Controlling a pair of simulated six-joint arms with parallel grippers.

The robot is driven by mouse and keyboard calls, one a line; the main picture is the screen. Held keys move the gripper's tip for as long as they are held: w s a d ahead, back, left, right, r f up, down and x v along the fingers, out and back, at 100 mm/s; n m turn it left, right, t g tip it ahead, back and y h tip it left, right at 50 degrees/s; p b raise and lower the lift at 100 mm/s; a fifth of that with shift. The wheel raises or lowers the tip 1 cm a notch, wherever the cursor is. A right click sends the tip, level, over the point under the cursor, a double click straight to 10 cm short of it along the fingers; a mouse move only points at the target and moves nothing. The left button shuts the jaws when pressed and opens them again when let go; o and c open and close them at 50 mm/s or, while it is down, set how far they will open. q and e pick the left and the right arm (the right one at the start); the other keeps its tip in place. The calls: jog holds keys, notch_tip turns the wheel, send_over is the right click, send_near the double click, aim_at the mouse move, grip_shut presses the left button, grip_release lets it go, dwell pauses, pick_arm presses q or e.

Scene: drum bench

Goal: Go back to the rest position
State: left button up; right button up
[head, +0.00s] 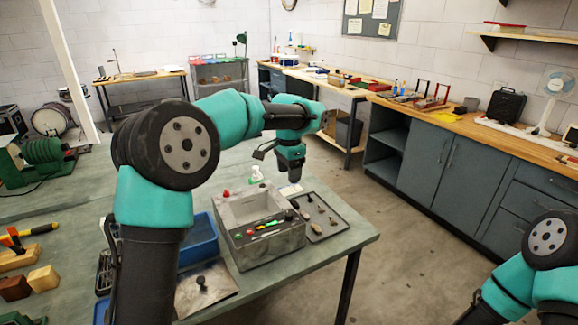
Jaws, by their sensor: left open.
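My left gripper (291,176) hangs pointing down from the teal and black left arm. It is above the far side of the green bench (340,240), near the back of the grey box. Its jaws are small and dark here, and I see nothing held in them. My right arm shows only in part at the lower right corner, and its gripper is outside the picture.
A grey box (285,243) with coloured buttons stands on the bench. A dark tray (333,231) with small parts lies beside it. A blue bin (203,240) and a metal plate with a knob (205,290) are nearer. Wooden blocks (43,279) lie left.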

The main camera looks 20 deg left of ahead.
aim_at(289, 214)
pick_arm(q)
jog(key=shift+r, duration=0.85)
jog(key=shift+f, duration=0.15)
notch_tip(289, 214, down, 16)
jog(key=shift+r, duration=0.1)
dwell(0.5)
jog(key=shift+f, duration=0.65)
jog(key=m, duration=0.3)
jog(key=shift+m, duration=2.3)
dwell(0.4)
dwell(0.5)
